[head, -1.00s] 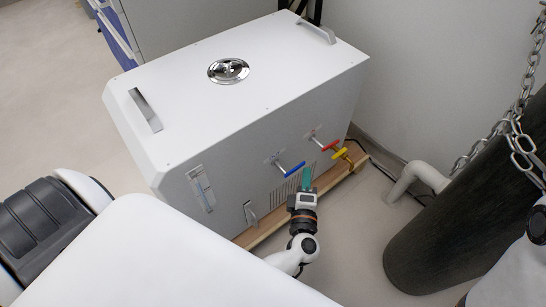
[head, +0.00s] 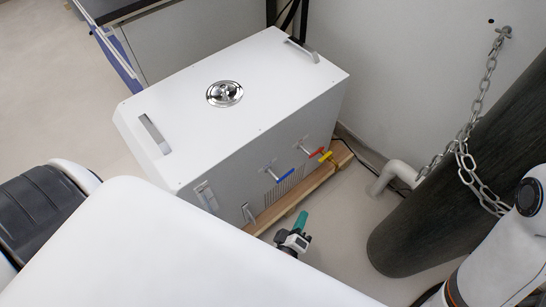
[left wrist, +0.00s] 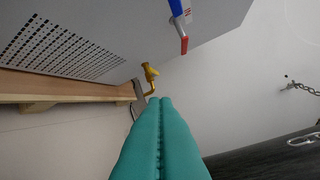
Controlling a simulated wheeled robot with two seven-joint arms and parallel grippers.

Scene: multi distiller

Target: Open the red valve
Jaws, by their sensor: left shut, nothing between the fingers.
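The red valve handle (head: 316,152) sticks out from the front of the white distiller box, between a blue handle (head: 277,175) and a yellow tap (head: 327,157). In the left wrist view the red handle (left wrist: 183,44) hangs at upper right, just below a blue one (left wrist: 177,12). My left gripper (head: 303,216) has teal fingers pressed together with nothing between them. It is apart from the valves, in front of the box and lower in the picture. In the left wrist view its fingertips (left wrist: 161,99) point toward the yellow tap (left wrist: 150,73). My right gripper is out of view.
The distiller (head: 235,120) stands on a wooden board (head: 300,192). A dark cylinder (head: 440,205) with a chain (head: 474,105) and a white pipe (head: 392,176) stand to the right. Bare floor lies between the board and the cylinder.

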